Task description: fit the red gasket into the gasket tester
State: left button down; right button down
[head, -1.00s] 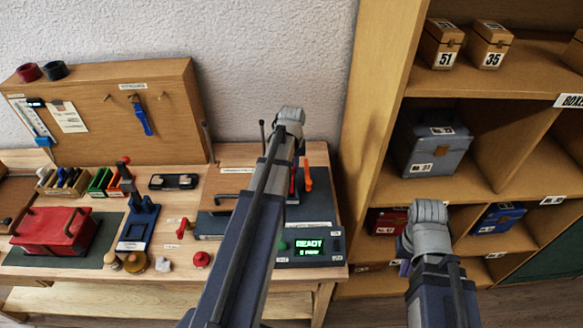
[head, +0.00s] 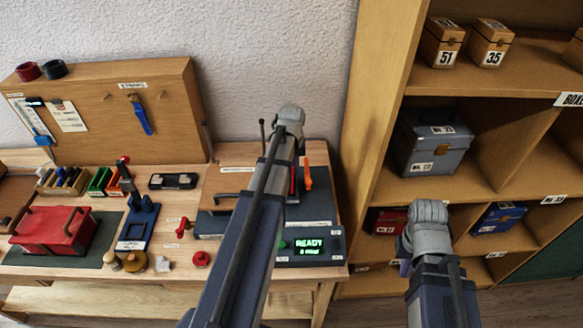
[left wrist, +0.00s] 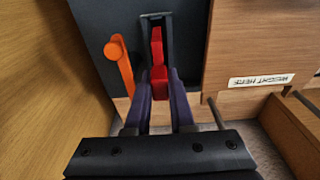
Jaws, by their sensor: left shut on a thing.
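The red gasket (left wrist: 158,52) is a narrow red strip in the left wrist view. It lies along a dark upright slot of the gasket tester (left wrist: 188,50); I cannot tell whether it is fully seated. My left gripper (left wrist: 159,82) has its purple fingers shut on the near end of the gasket. In the head view my left arm covers much of the tester, whose display (head: 310,246) glows green with READY. An orange lever (left wrist: 119,65) stands beside the slot. My right gripper (head: 404,267) hangs before the shelf, its fingers mostly hidden.
A wooden shelf (head: 375,150) with boxes stands close on the right. The bench also holds a blue stand (head: 139,222), a red knob (head: 201,259) and a red case (head: 50,232). A pegboard (head: 105,100) stands behind.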

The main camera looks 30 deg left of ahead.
pick_arm(q)
jog(key=shift+f+b, duration=2.15)
jog(key=shift+b, duration=0.05)
dwell(1.4)
dwell(0.3)
jog(key=c, duration=0.7)
grip_release()
jog(key=shift+o, duration=0.4)
jog(key=shift+o, duration=0.9)
jog(key=shift+r, duration=0.1)
notch_tip(320, 180, up, 7)
jog(key=p, duration=0.7)
jog(key=shift+r+p, duration=0.2)
jog(key=shift+p, duration=0.15)
jog(key=shift+d, duration=0.1)
